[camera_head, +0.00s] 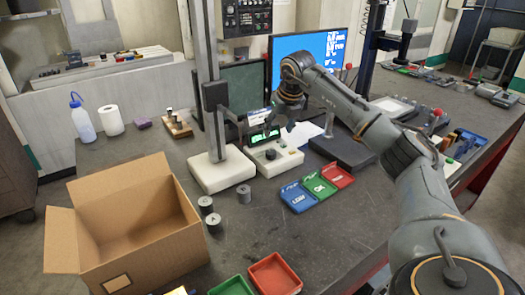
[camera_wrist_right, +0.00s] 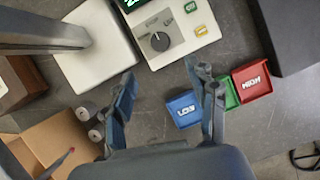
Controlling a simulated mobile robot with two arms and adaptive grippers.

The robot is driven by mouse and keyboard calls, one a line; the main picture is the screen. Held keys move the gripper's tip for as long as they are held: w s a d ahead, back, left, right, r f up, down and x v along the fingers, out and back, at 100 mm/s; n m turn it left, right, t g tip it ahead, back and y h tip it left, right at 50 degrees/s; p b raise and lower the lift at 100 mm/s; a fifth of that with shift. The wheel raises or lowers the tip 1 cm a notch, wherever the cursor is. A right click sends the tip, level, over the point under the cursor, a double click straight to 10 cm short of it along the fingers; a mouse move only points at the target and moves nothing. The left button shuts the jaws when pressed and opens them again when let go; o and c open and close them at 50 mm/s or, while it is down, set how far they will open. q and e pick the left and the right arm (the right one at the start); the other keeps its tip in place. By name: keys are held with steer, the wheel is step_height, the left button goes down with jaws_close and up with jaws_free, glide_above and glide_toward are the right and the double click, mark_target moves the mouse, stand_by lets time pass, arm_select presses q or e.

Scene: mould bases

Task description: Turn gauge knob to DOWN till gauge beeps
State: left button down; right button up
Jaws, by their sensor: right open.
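The gauge is a white box (camera_head: 287,160) with a green lit display (camera_head: 264,136) and a dark round knob (camera_head: 270,154) on its sloping front. In the right wrist view, the knob (camera_wrist_right: 160,41) has a pale pointer mark, with a yellow and a green button to its right. My right gripper (camera_wrist_right: 162,76) is open and empty, its fingers apart and the knob beyond the gap between their tips. In the head view, it hangs above the gauge, partly hidden by my wrist. No contact with the knob shows. My left gripper is not in view.
A white stand base (camera_head: 222,170) with a column stands left of the gauge. Blue, green and red trays (camera_head: 299,198) lie in front. Several grey cylinders (camera_head: 244,194) stand near an open cardboard box (camera_head: 140,225). A dark monitor (camera_head: 245,90) stands behind.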

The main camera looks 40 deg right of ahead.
mark_target(271, 153)
steer(key=p+x, duration=0.2)
steer(key=x, duration=0.9)
steer(key=shift+p, duration=0.3)
steer(key=shift+w+d+f, duration=0.1)
steer(key=shift+w+f, duration=0.15)
steer(key=shift+f, duration=0.4)
steer(key=c, duration=1.2)
